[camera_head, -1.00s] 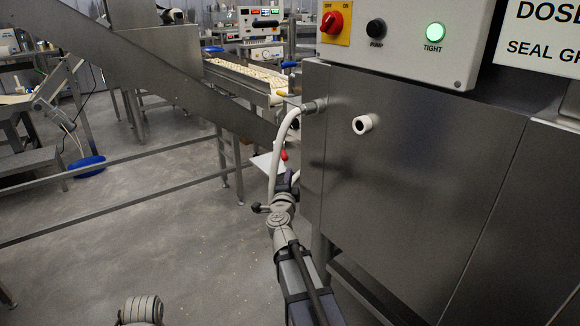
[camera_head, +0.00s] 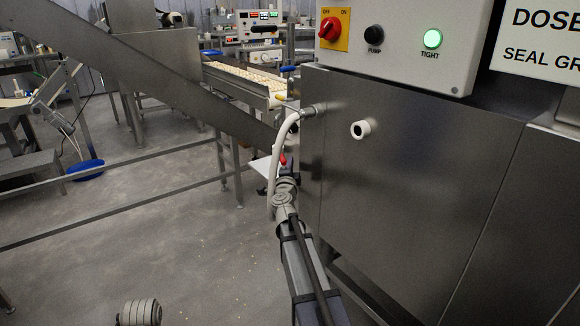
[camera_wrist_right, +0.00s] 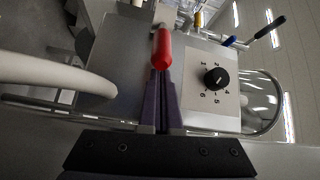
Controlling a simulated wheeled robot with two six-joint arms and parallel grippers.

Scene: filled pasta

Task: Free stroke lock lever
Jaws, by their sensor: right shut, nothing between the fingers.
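A lever with a red grip (camera_wrist_right: 161,48) stands just beyond my right fingertips in the right wrist view, beside a numbered dial plate. The red grip also shows small in the head view (camera_head: 283,159), just past my wrist. My right gripper (camera_wrist_right: 161,75) is shut, with its two purple fingers together and nothing between them. Its tips overlap the lower end of the red grip in the picture; I cannot tell whether they touch it. In the head view my wrist hides the fingers. My left gripper is out of view.
The black dial (camera_wrist_right: 216,78) sits right of the lever. A white hose (camera_head: 276,150) curves close beside my right wrist. The steel machine cabinet (camera_head: 420,190) stands to the right, with a short white stub (camera_head: 361,129). Open floor (camera_head: 170,245) lies left.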

